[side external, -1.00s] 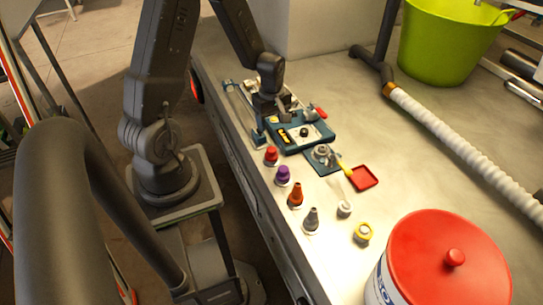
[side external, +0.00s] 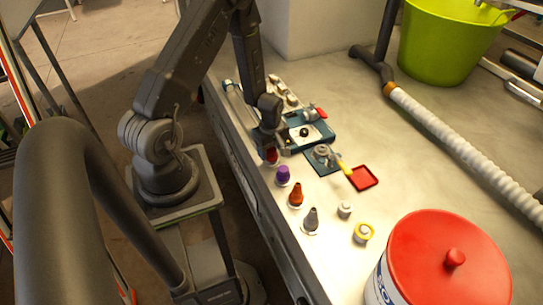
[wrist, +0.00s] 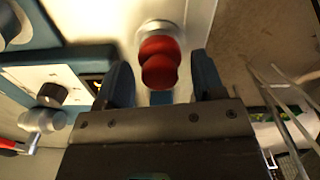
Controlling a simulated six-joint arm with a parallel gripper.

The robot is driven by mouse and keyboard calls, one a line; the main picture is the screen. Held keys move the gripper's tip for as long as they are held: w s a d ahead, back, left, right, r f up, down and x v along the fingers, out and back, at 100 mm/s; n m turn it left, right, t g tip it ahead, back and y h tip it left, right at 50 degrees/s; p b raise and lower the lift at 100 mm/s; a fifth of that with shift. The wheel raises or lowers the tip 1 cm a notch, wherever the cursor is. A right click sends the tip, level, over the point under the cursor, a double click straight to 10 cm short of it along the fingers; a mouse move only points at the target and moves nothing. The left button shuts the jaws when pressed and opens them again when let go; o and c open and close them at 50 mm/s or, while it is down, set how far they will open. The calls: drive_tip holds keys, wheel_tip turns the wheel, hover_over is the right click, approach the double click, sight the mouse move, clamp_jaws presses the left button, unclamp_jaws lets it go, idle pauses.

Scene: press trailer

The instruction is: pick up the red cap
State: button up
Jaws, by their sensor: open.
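The red cap (wrist: 160,62) stands on the pale table top, on a small light base. In the wrist view it shows between my two fingers, near their tips. In the side external view the red cap (side external: 273,156) is partly hidden by my gripper (side external: 268,143), which is right above or around it. My gripper (wrist: 163,75) is open, with one finger on each side of the cap and visible space beside it. I cannot tell whether a finger touches the cap.
A purple cap (side external: 283,175), an orange cap (side external: 296,194) and a grey cap (side external: 311,220) stand in a row in front. A teal press device (side external: 318,135) is close to the right. A red tray (side external: 363,178) and a red-lidded tub (side external: 440,262) are further right.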

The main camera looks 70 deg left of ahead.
wheel_tip(320, 180, down, 2)
drive_tip(key=c, duration=0.7)
